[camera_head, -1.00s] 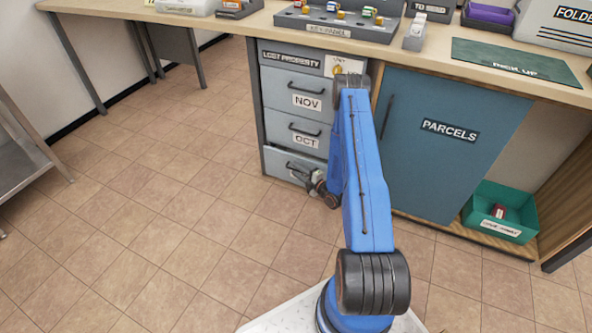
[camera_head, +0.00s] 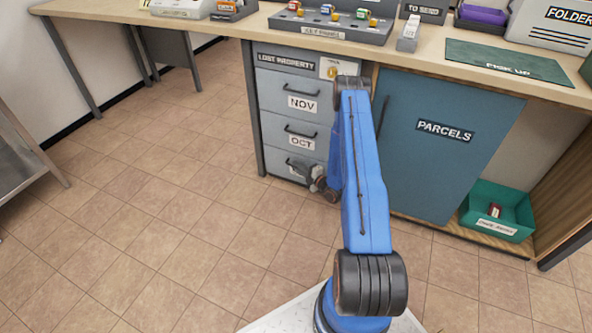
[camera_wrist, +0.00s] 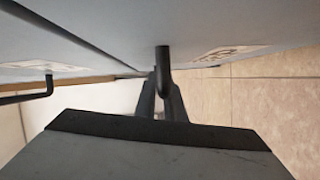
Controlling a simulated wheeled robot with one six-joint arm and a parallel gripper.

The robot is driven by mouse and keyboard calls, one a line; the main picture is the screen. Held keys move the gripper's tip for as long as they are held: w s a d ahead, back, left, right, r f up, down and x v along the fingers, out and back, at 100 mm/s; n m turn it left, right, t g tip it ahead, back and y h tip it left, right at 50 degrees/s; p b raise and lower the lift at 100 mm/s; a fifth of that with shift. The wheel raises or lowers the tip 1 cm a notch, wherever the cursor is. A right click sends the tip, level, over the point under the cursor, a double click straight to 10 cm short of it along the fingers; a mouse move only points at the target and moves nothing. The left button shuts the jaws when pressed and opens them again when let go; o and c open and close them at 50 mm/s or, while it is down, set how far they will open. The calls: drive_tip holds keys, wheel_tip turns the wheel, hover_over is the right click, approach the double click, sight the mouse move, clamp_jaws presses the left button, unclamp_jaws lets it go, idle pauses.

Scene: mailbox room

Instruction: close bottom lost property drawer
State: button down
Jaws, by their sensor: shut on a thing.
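The bottom lost property drawer (camera_head: 277,160) is the lowest of the grey-blue drawers at the left of the counter. Its front looks about level with the drawers above, though my wrist partly hides it. My gripper (camera_head: 303,171) is low at this drawer's front. In the wrist view my gripper (camera_wrist: 167,98) is shut on the dark drawer handle (camera_wrist: 162,65), which shows end-on between the fingers. A label on the drawer front is partly visible there, too slanted to read.
The NOV drawer (camera_head: 290,88) and OCT drawer (camera_head: 285,128) above look shut. The blue PARCELS door (camera_head: 440,155) is to the right, with a green bin (camera_head: 480,208) beyond it. The tiled floor (camera_head: 170,230) at the left is clear.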

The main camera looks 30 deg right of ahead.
drive_tip(key=c, duration=1.8)
unclamp_jaws()
drive_tip(key=shift+w+d, duration=0.15)
drive_tip(key=shift+d, duration=0.1)
drive_tip(key=shift+c, duration=0.2)
drive_tip(key=v, duration=1.7)
drive_tip(key=shift+s, duration=0.25)
drive_tip(key=shift+f, duration=0.15)
